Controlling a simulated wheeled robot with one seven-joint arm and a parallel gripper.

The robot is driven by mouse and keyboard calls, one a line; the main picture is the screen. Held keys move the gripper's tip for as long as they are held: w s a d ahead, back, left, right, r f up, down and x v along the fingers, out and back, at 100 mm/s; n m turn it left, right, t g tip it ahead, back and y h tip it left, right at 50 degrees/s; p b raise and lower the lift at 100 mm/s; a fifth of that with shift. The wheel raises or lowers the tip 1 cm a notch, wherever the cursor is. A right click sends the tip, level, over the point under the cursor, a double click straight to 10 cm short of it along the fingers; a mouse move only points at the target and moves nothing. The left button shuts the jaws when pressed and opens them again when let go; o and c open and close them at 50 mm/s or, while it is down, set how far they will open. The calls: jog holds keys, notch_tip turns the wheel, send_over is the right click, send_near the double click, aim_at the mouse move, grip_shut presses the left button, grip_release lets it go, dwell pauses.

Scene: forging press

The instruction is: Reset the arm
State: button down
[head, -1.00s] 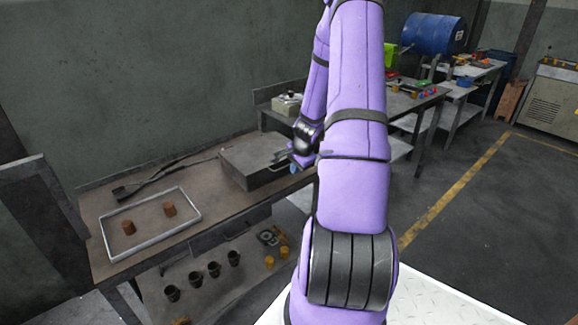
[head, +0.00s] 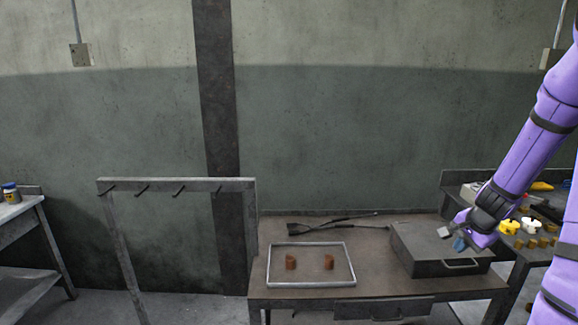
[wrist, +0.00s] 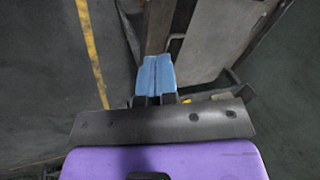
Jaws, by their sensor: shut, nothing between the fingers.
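My gripper (head: 459,243) is at the right of the head view, in front of the grey metal box on the workbench. My purple arm comes down to it from the right edge. In the wrist view the two blue fingertips (wrist: 155,76) lie side by side, pressed together with nothing between them. The wrist view looks down past them to the floor and the edge of a bench.
A hook rack (head: 176,186) stands to the left. A table (head: 15,210) is at far left.

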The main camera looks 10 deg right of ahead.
jog(key=s+a+r+n, duration=0.2)
jog(key=a+r+n, duration=0.6)
jog(key=a+r, duration=1)
jog(key=s+a+r+n, duration=0.4)
jog(key=s+a, duration=0.2)
jog(key=s, duration=0.2)
jog(key=s+a+r+n+t, duration=0.1)
jog(key=s+a+r+n, duration=0.3)
jog(key=s, duration=0.4)
jog(key=shift+a+y, duration=0.3)
jog(key=shift+a, duration=0.6)
jog(key=shift+s, duration=0.1)
